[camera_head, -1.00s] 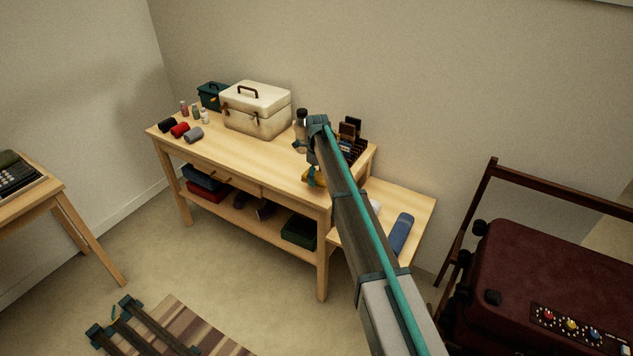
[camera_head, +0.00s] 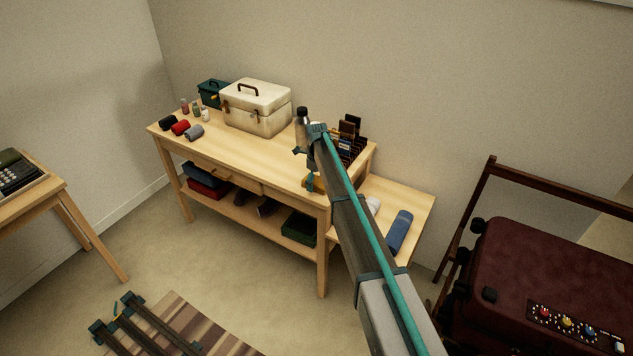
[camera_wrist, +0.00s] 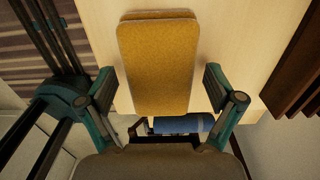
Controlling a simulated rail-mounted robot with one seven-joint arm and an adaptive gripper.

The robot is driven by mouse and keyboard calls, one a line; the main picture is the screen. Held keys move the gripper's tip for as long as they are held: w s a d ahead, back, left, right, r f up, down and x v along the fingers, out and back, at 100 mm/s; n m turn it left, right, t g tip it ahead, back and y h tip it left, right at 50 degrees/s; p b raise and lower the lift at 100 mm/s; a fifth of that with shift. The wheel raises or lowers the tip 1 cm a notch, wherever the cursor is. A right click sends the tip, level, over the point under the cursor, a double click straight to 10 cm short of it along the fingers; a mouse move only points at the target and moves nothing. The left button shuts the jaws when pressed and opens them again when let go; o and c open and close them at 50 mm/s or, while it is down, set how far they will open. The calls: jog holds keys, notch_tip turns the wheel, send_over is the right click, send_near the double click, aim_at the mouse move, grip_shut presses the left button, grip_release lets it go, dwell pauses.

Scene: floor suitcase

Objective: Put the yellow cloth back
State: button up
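The yellow cloth (camera_wrist: 158,65) is a flat folded pad. In the wrist view it lies over the pale wooden tabletop, between my gripper's two fingers. My gripper (camera_wrist: 160,88) is open, with a gap on each side of the cloth. In the head view my gripper (camera_head: 304,166) is over the right front part of the workbench (camera_head: 250,155). My arm hides most of the cloth there.
A cream case (camera_head: 257,110) stands at the back of the bench. A dark slotted rack (camera_head: 352,148) and a dark-capped bottle (camera_head: 302,130) are close to my arm. A blue roll (camera_head: 400,232) lies on the lower side table (camera_head: 420,203). Small rolls lie at the bench's left.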

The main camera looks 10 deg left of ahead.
aim_at(317, 180)
notch_tip(317, 180, up, 12)
jog(key=b, duration=0.3)
jog(key=shift+r, duration=0.2)
dwell(0.4)
